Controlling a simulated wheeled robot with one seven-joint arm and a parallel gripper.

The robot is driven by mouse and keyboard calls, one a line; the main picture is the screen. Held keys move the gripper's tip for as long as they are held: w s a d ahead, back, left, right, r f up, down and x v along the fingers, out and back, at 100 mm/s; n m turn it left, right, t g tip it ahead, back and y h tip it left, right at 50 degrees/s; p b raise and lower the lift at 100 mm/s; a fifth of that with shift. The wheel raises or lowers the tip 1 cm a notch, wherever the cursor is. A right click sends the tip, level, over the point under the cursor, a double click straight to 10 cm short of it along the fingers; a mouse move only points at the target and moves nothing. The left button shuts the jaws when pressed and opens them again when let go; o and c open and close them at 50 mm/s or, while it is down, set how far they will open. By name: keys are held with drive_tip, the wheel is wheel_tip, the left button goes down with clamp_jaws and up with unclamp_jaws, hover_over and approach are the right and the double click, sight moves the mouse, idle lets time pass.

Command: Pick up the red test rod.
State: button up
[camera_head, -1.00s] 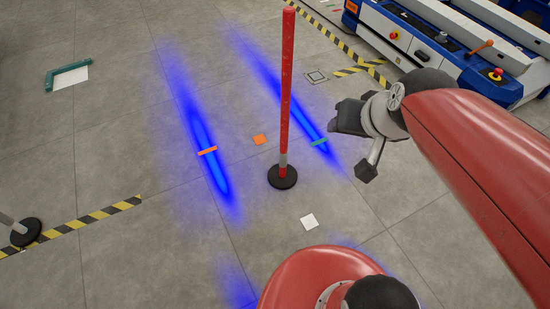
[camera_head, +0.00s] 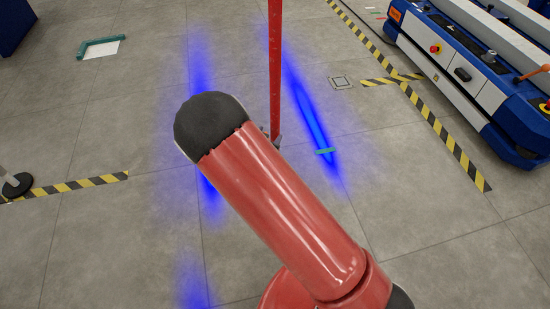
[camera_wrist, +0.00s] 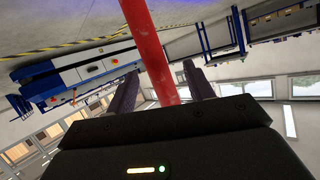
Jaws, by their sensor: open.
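The red test rod (camera_head: 275,70) stands upright on the floor in the head view. Its top runs out of the frame and its foot is hidden behind my red arm. In the wrist view the rod (camera_wrist: 150,45) passes between the two dark fingers of my gripper (camera_wrist: 160,78), nearer the right finger. The fingers are apart, with a gap visible on the left side of the rod. In the head view my gripper is mostly hidden behind my arm.
A blue and white lift cart (camera_head: 470,70) stands at the right, edged by yellow-black floor tape (camera_head: 440,130). A black post base (camera_head: 15,185) is at the far left. Blue light streaks (camera_head: 310,110) lie on the floor. Open floor surrounds the rod.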

sight(273, 140)
wheel_tip(273, 140, down, 6)
drive_tip(key=s+n+t+h+b, duration=0.1)
drive_tip(key=s+t+h+b, duration=0.1)
drive_tip(key=s+t, duration=0.1)
drive_tip(key=x, duration=0.7)
drive_tip(key=shift+w+a+r, duration=0.2)
drive_tip(key=shift+w+r, duration=0.1)
drive_tip(key=shift+w, duration=0.15)
clamp_jaws()
idle(0.7)
drive_tip(key=shift+r, duration=0.15)
